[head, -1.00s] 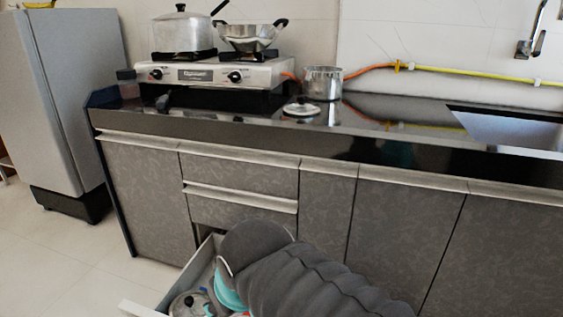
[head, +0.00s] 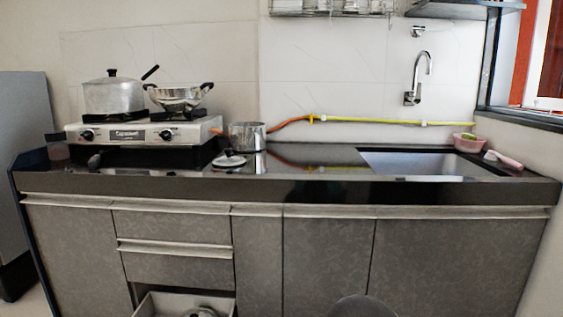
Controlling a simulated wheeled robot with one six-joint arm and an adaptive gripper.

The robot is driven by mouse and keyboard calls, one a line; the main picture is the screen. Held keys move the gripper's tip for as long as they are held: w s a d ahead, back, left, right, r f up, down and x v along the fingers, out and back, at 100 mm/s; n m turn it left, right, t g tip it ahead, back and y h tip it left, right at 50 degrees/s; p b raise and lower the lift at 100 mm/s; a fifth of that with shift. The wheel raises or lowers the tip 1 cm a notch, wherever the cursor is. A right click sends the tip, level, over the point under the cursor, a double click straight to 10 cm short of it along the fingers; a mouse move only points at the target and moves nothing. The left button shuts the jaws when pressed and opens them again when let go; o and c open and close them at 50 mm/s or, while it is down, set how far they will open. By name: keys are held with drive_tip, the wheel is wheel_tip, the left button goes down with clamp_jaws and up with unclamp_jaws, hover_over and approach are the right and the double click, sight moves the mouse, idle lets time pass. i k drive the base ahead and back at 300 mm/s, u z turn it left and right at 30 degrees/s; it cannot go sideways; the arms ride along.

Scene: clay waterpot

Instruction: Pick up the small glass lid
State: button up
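A small glass lid (head: 229,160) with a dark knob lies on the black counter, in front of a small steel pot (head: 247,136). Another round lid-like thing (head: 200,312) shows in the open drawer (head: 158,304) at the bottom edge, mostly cut off by the frame. I cannot tell what it is made of. A dark grey rounded part of my arm shows at the bottom, right of the drawer. My gripper itself is not in view.
A gas stove (head: 140,134) with a lidded pot (head: 114,95) and a two-handled pan (head: 180,98) stands left. A sink (head: 420,163) is at the right, with a pink basket (head: 467,142). A yellow-orange hose (head: 370,121) runs along the wall. The counter (head: 310,155) between is mostly clear.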

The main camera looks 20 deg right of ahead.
sight(229, 160)
drive_tip(key=z, duration=0.5)
drive_tip(key=i, duration=0.4)
drive_tip(key=z, duration=0.3)
